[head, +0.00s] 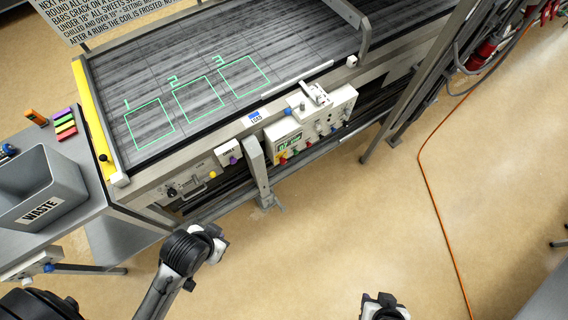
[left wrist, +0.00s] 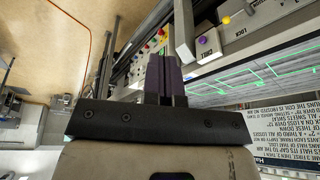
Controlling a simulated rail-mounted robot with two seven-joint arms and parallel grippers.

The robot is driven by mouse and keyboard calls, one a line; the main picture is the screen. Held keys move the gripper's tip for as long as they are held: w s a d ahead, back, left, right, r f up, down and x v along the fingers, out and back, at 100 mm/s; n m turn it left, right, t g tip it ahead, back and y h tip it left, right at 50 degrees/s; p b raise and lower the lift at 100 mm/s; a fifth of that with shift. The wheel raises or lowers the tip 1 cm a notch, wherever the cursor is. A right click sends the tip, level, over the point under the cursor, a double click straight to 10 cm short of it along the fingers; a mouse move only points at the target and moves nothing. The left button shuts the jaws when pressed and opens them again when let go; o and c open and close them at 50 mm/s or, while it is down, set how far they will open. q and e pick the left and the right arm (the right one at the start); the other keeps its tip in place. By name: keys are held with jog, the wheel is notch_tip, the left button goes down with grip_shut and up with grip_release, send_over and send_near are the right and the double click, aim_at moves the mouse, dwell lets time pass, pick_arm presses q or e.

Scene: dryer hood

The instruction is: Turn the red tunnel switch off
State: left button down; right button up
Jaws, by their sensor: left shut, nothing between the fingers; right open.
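A control panel (head: 288,137) on the conveyor's front side has a green display and several small coloured knobs, some red. Which one is the red tunnel switch I cannot tell. A red knob (head: 283,161) sits at its lower left; a red knob (left wrist: 162,32) also shows in the left wrist view. My left gripper (left wrist: 165,78) is shut and empty, its dark purple fingers pointing toward the panel side, apparently short of the knobs. In the head view its fingers are hidden by my wrist. My right gripper (head: 382,307) is open at the bottom edge, away from the panel.
A white box with a purple button (head: 233,160) sits left of the panel. A grey upright bracket (head: 258,172) stands between them. The conveyor (head: 190,70) has numbered green outlines. A waste bin (head: 40,190) stands at left. An orange cable (head: 432,190) crosses open floor at right.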

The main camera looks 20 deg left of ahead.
pick_arm(q)
jog(key=shift+s+d+f, duration=0.1)
jog(key=shift+s+d, duration=0.05)
jog(key=shift+s, duration=0.05)
jog(key=c, duration=1.8)
grip_release()
jog(key=shift+c, duration=0.2)
